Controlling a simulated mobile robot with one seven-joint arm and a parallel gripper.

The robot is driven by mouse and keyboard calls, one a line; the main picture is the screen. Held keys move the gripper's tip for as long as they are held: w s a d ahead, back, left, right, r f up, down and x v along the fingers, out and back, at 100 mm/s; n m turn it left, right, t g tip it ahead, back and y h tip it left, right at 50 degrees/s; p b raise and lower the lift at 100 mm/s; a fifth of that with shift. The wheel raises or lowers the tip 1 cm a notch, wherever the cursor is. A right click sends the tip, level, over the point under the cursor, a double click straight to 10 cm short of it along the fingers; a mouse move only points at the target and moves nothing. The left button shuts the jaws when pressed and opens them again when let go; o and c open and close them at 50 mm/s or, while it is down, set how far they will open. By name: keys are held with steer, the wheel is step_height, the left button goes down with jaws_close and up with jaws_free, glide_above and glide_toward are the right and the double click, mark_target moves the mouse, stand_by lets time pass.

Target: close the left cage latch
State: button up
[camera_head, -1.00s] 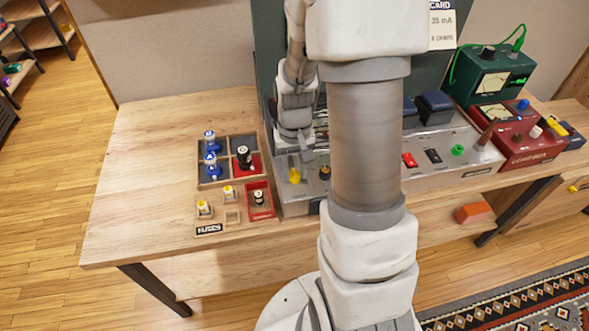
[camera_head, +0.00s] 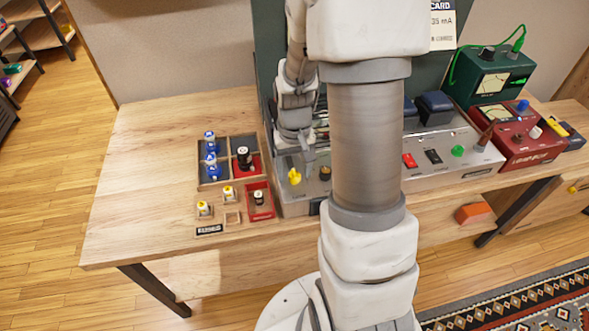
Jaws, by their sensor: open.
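The amp chassis (camera_head: 295,208) is a grey metal box on the bench, largely hidden by my arm. A small yellow part (camera_head: 294,177) stands on its left top, with a brown knob (camera_head: 325,173) to the right of it. I cannot tell whether the yellow part is the left cage latch, or whether a latch is open. A little of what may be the cage (camera_head: 321,118) shows between my arm's links. My gripper (camera_head: 308,160) is open and points down over the chassis, just right of and above the yellow part. Contact cannot be told.
A divided tray with blue-topped and dark tubes (camera_head: 199,165) and a fuse tray (camera_head: 232,230) stand left of the chassis. A pale panel with switches (camera_head: 470,170), a red meter box (camera_head: 540,150) and a green meter (camera_head: 500,75) stand right. The bench's left end is clear.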

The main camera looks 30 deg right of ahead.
mark_target(295, 172)
step_height(295, 172, up, 17)
steer(key=p, duration=0.3)
steer(key=shift+r, duration=0.2)
stand_by(0.4)
steer(key=s+a+r+n+t+p, duration=0.3)
steer(key=s+a+r+t+p, duration=0.1)
steer(key=s+a+r, duration=0.6)
step_height(295, 172, up, 3)
steer(key=shift+s+a+f+t, duration=0.15)
steer(key=shift+s+a+t, duration=0.1)
steer(key=shift+s+t, duration=0.75)
steer(key=shift+s, duration=0.2)
steer(key=shift+c, duration=1.4)
steer(key=shift+d, duration=0.1)
